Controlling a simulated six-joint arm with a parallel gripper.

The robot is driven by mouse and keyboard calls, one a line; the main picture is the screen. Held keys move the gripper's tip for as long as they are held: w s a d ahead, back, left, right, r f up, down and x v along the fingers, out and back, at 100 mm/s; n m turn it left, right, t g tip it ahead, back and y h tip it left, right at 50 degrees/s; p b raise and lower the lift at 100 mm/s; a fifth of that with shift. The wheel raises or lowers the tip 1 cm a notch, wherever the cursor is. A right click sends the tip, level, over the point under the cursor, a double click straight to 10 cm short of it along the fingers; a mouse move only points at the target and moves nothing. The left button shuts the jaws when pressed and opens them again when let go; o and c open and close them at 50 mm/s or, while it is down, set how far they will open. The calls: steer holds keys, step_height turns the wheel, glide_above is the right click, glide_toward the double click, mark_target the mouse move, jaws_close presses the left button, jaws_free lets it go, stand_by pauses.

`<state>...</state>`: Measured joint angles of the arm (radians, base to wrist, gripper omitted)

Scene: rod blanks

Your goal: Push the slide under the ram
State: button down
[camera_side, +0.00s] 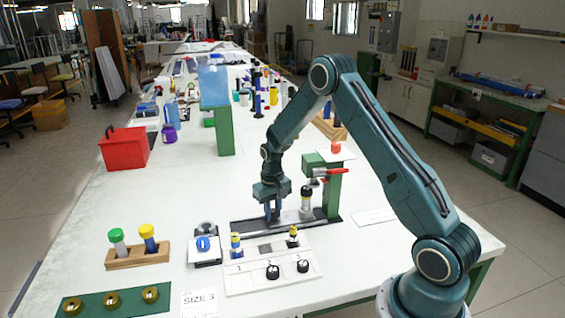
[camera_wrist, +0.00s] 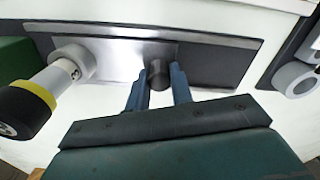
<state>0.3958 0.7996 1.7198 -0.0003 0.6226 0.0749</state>
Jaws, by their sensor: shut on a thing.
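The slide (camera_wrist: 115,57) is a silver plate lying in a long dark track (camera_side: 245,228). A dark round knob (camera_wrist: 157,73) stands up from it. My gripper (camera_side: 272,214) is down at the track with its blue fingers (camera_wrist: 157,90) shut on the knob, one on each side. At the slide's left end in the wrist view, a grey round holder (camera_wrist: 73,58) carries an upright rod with a dark, yellow-banded cap (camera_wrist: 25,106). In the side view this rod (camera_side: 305,203) stands beside the green press (camera_side: 332,190), close below the ram (camera_side: 316,174); exact alignment cannot be told.
The press has a red lever (camera_side: 330,171). A red bin (camera_side: 124,149) stands behind left.

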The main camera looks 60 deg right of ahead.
mark_target(281, 219)
steer(key=shift+s+d, duration=0.9)
steer(key=c, duration=1.3)
jaws_free()
steer(key=shift+s+d, duration=0.1)
steer(key=shift+o, duration=0.3)
steer(key=shift+r, duration=0.15)
steer(key=shift+r, duration=0.55)
step_height(281, 219, up, 12)
steer(key=shift+r, duration=0.25)
